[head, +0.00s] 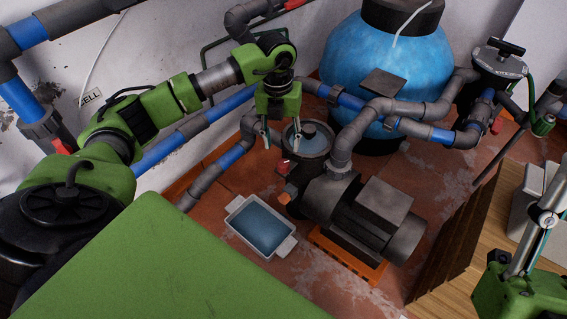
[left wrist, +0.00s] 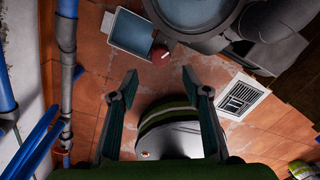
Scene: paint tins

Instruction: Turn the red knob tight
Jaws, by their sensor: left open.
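The red knob (head: 285,166) is on the front of the dark grey pump (head: 340,205), low below the round strainer lid (head: 308,138). In the left wrist view the red knob (left wrist: 160,54) is a small red round shape with a pale mark. My left gripper (head: 281,138) is open and empty, pointing down above the knob. In the left wrist view its fingers (left wrist: 160,72) are spread wide, and the knob shows between and beyond the tips, apart from them. My right gripper (head: 530,260) is partly in view at the lower right edge; its jaw opening is unclear.
A grey basin (head: 236,209) with bluish water sits on the tiled floor just left of the pump. Grey and blue pipes (head: 228,153) run behind and left. A big blue tank (head: 345,60) stands behind. A wooden surface (head: 460,285) is at the right.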

